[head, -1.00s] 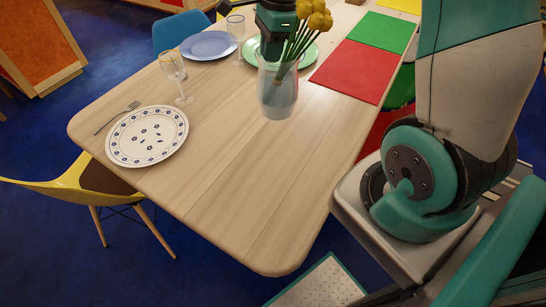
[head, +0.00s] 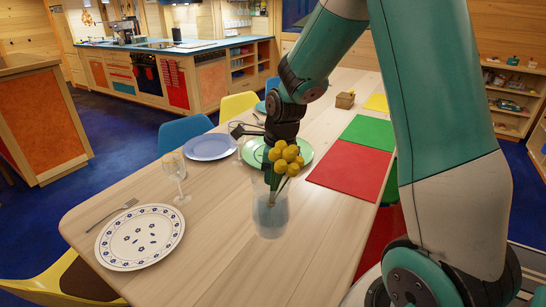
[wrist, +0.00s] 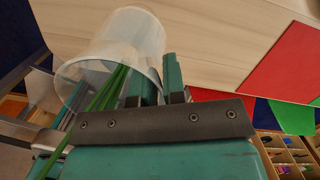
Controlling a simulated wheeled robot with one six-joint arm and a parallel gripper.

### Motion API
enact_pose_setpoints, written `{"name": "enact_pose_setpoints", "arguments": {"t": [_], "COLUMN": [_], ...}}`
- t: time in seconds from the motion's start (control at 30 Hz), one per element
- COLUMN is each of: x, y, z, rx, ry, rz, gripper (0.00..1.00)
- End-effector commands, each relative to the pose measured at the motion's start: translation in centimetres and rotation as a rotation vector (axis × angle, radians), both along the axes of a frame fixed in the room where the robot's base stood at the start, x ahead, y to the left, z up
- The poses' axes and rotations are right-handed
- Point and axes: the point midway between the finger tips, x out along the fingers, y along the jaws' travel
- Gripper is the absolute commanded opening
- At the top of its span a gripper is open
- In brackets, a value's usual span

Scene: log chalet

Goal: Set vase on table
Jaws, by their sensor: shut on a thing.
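The translucent, pale vase (head: 270,213) holds yellow round flowers (head: 284,158) with green stems. It stands upright in the head view, over the middle of the wooden table (head: 225,265). Whether its base touches the wood I cannot tell. My gripper (wrist: 158,78) is shut on the wall of the vase near its rim, as the wrist view shows. The vase (wrist: 118,45) and its green stems (wrist: 100,95) also show there. In the head view the flowers partly hide my fingers.
A patterned plate (head: 140,237) with a fork (head: 112,214), a wine glass (head: 174,170), a blue plate (head: 209,147) and a green plate (head: 303,149) stand around the vase. A red mat (head: 350,170) and a green mat (head: 369,131) lie to the right. The near table part is clear.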

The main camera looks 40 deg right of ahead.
Motion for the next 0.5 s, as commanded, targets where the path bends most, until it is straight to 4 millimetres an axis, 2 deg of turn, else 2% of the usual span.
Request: {"name": "enact_pose_setpoints", "arguments": {"t": [0.03, 0.2, 0.33, 0.5], "x": [-0.1, 0.0, 0.0, 0.0], "y": [0.0, 0.0, 0.0, 0.0], "z": [-1.3, -5.0, -6.9, -7.9], "rx": [0.001, 0.001, 0.001, 0.0], "ry": [0.006, 0.004, 0.002, 0.0], "rz": [0.001, 0.002, 0.001, 0.001], "gripper": [0.0, 0.0, 0.0, 0.0]}}
